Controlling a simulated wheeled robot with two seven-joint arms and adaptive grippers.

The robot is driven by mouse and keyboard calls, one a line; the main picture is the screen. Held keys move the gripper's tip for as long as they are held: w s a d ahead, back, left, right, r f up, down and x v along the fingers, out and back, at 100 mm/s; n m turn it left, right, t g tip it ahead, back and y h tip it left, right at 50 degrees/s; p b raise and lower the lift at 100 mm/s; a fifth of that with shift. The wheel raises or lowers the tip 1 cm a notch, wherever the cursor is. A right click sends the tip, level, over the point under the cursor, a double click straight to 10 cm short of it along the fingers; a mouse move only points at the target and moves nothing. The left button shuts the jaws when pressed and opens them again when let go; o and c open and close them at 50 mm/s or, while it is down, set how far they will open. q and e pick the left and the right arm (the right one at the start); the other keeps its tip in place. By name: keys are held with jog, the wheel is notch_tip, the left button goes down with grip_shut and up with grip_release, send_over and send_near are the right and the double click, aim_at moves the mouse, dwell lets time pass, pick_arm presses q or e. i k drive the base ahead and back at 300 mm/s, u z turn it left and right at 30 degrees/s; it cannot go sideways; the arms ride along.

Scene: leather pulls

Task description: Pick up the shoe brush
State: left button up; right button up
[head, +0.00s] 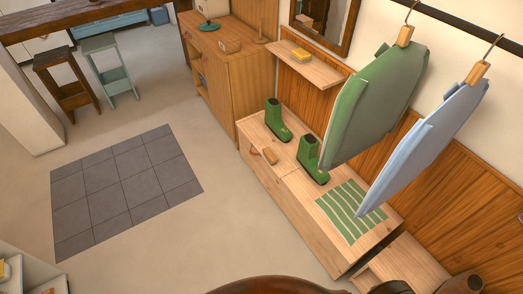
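A small tan block that looks like the shoe brush (270,156) lies on top of the light wooden bench (290,165), in the head view right of centre. It lies at the bench's front side, near two green boots. It is too small to make out bristles. Neither of my grippers shows in this view.
Green boots (277,122) and (309,160) stand on the bench beside a green striped mat (350,211). A green garment (375,105) and a blue garment (425,145) hang over the bench. A wall shelf (306,68) holds a yellow item. The floor (225,215) in front is clear.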

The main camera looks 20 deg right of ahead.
aim_at(267, 151)
jog(key=z, duration=0.25)
jog(key=i, duration=0.7)
jog(key=z, duration=1.1)
jog(key=i, duration=0.55)
jog(key=z, duration=0.6)
